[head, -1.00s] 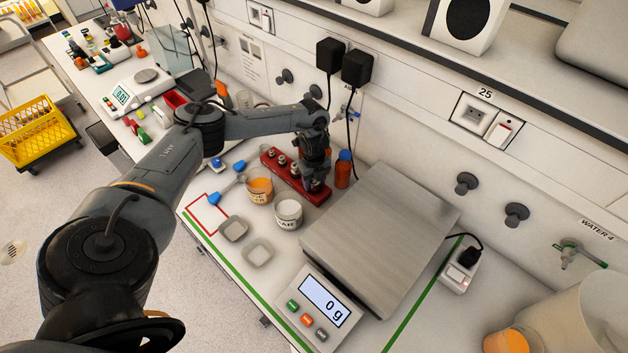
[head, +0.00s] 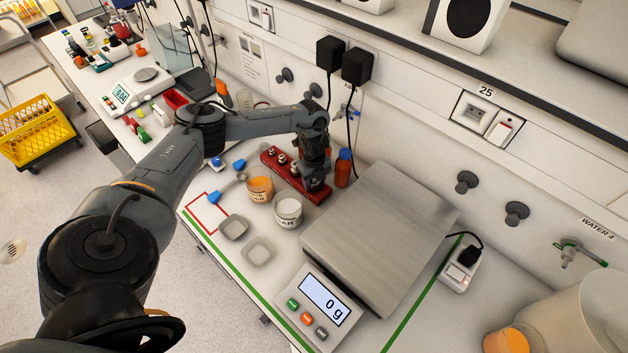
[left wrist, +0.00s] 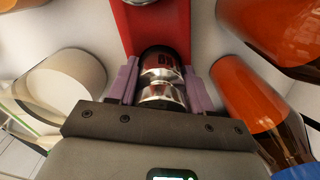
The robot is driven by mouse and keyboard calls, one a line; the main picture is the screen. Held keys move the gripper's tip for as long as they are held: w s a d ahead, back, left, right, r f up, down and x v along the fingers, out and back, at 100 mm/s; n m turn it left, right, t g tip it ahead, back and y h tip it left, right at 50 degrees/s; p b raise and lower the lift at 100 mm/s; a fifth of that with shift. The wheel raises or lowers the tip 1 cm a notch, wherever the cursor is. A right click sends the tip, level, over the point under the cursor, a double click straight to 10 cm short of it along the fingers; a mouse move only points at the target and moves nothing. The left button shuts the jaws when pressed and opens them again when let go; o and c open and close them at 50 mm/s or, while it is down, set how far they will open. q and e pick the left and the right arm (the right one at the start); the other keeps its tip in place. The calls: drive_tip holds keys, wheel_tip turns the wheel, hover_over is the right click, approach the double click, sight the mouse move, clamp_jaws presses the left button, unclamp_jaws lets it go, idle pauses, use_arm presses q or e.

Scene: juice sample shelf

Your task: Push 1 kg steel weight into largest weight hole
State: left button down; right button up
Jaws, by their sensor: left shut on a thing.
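The red weight block (head: 275,163) lies on the bench left of the large scale, with several small steel weights standing in it. My left gripper (head: 314,180) points down over the block's near right end. In the left wrist view the gripper (left wrist: 157,88) is shut on the steel weight (left wrist: 160,72), a shiny cylinder with dark marking on its top part, between two purple finger pads. The red block (left wrist: 150,25) runs away beyond the weight. The weight's lower end and the hole are hidden, so I cannot tell how deep it sits. My right gripper is not in view.
A large steel scale (head: 380,235) reading 0 g stands to the right. An orange bottle with a blue cap (head: 343,168) is close right of the gripper. Two tubs, one orange (head: 260,190) and one white (head: 288,211), and grey weighing dishes (head: 257,251) stand in front.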

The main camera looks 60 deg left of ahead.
use_arm(q)
drive_tip(key=shift+f, duration=0.2)
idle(0.4)
drive_tip(key=shift+a, duration=0.1)
drive_tip(key=shift+f, duration=0.15)
idle(0.5)
drive_tip(key=c, duration=0.9)
unclamp_jaws()
drive_tip(key=o, duration=0.5)
drive_tip(key=shift+w, duration=0.15)
drive_tip(key=shift+s, duration=0.25)
